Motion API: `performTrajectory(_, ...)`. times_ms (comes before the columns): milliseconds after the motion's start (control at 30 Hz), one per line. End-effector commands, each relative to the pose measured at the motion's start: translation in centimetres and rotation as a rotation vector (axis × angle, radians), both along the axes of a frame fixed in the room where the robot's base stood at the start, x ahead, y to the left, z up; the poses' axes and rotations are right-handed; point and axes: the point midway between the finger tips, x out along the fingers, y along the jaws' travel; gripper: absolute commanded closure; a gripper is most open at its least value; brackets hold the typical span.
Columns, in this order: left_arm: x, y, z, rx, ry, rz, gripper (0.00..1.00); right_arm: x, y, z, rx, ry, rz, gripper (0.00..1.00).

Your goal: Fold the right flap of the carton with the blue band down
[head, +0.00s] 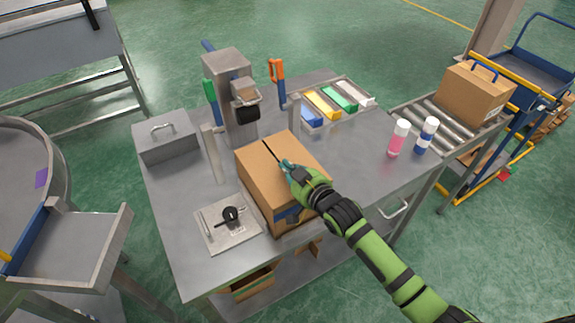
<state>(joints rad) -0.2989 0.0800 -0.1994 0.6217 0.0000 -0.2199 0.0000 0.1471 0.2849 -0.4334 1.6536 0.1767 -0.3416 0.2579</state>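The brown carton with the blue band (258,178) stands on the steel table, near its front edge. A piece of its blue band shows low on the front side, beside my arm. Its top looks nearly flat, with a dark narrow slit running back from my gripper between the left and right flaps. My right gripper (287,165) is at the middle of the carton top, its fingertips at or just above the slit. The green wrist covers part of the right flap and the front. The fingers are too small to show whether they are open. My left gripper is out of view.
A plate with a black-handled part (228,222) lies left of the carton. A grey crimping machine (228,85) with coloured levers stands behind it. Coloured bins (322,104) and two bottles (398,137) stand on the right. Another carton (475,95) sits on the roller conveyor.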

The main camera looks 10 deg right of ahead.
Motion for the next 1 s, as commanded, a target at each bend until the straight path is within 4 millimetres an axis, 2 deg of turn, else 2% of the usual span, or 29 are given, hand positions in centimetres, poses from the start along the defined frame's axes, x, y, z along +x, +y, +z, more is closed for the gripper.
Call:
performTrajectory(533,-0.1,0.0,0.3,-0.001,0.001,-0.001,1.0,0.1,0.0,0.3,0.001,0.0,0.0,1.0)
performTrajectory(667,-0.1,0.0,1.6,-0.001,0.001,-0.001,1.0,0.3,0.0,1.7,0.001,-0.001,-0.001,1.0)
performTrajectory(833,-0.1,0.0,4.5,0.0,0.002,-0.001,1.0,0.9,-0.1,4.8,0.001,-0.001,-0.002,1.0)
performTrajectory(867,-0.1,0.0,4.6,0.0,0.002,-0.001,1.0,0.8,-0.2,4.9,0.001,0.002,-0.002,1.0)
performTrajectory(900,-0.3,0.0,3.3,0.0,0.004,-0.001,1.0,-0.2,-0.5,3.9,0.0,0.004,-0.002,1.0)
performTrajectory(1000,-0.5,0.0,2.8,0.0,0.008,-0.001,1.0,-1.9,-1.2,4.4,0.0,0.001,-0.002,1.0)
